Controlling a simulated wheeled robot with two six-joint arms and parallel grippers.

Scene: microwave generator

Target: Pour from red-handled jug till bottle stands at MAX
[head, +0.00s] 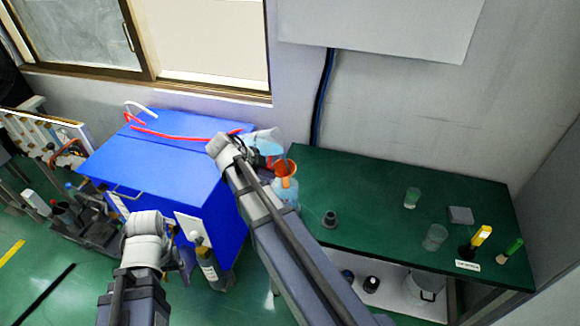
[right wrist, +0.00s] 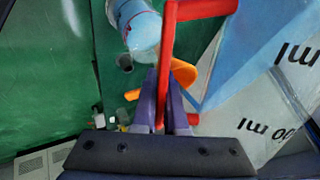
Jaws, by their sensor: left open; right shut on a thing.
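The jug (head: 266,138) is clear, with bluish liquid and a red handle (right wrist: 170,45). My right gripper (head: 262,160) is shut on that handle; its purple fingers (right wrist: 165,108) show in the right wrist view. The jug appears tilted, close to an orange funnel (head: 285,168). The funnel sits in the mouth of a pale blue bottle (head: 287,191) at the left end of the green table. The bottle also shows in the right wrist view (right wrist: 139,28). Its MAX mark and level cannot be read, and I cannot tell whether liquid is flowing. My left gripper (head: 186,262) is empty, low before the cabinet.
A blue cabinet (head: 160,160) with red tubing (head: 170,134) on top stands left. The green table (head: 365,185) holds a dark stopper-like piece (head: 329,219), a green-tinted cup (head: 411,198), a clear cup (head: 434,238) and a yellow-handled item (head: 480,237). The table's middle is mostly clear.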

